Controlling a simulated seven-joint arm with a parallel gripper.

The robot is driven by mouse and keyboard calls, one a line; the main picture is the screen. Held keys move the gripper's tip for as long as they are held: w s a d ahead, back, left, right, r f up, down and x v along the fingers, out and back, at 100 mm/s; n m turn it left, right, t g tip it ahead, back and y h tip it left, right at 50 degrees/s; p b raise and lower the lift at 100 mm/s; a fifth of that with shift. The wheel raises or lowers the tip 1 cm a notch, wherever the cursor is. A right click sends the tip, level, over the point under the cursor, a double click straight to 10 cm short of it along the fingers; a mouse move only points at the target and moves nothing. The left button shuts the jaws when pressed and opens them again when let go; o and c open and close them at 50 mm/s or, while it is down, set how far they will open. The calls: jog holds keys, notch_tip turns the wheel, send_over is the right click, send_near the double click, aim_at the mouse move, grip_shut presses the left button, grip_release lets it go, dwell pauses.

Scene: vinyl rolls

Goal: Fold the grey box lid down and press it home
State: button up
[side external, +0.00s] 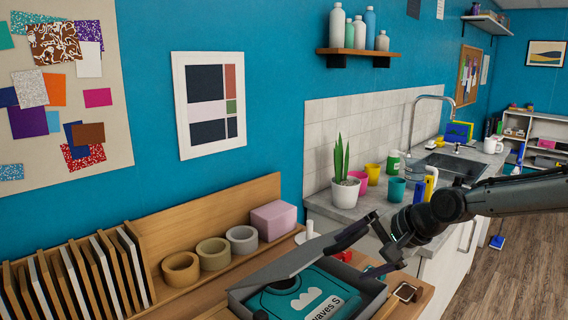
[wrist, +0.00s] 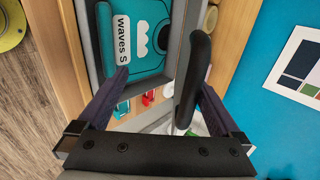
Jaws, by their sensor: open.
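The grey box (side external: 237,303) sits on the wooden worktop, with a teal item labelled "waves S" (side external: 310,295) inside. Its grey lid (side external: 287,266) stands raised and tilted along the side nearer the wall. In the wrist view the box and its teal item (wrist: 137,38) are at the top, and a dark rounded bar, which looks like the lid's edge (wrist: 194,75), runs along the right. My gripper (side external: 347,262) is open at the right end of the box. In the wrist view its fingers (wrist: 163,82) are spread, the right one close beside the bar. I cannot tell whether they touch.
Three tape rolls (side external: 213,254) and a pink block (side external: 273,221) stand on the ledge behind the box. Small red items (wrist: 148,97) lie beyond the box's end. A slatted rack (side external: 75,280) is at the left. A potted plant (side external: 346,190) and cups stand on the counter.

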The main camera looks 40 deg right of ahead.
jog(key=s+f, duration=0.4)
jog(key=f, duration=0.4)
dwell(1.9)
jog(key=shift+s, duration=0.1)
jog(key=v, duration=0.8)
jog(key=shift+s+r, duration=0.25)
jog(key=shift+s, duration=0.05)
dwell(0.5)
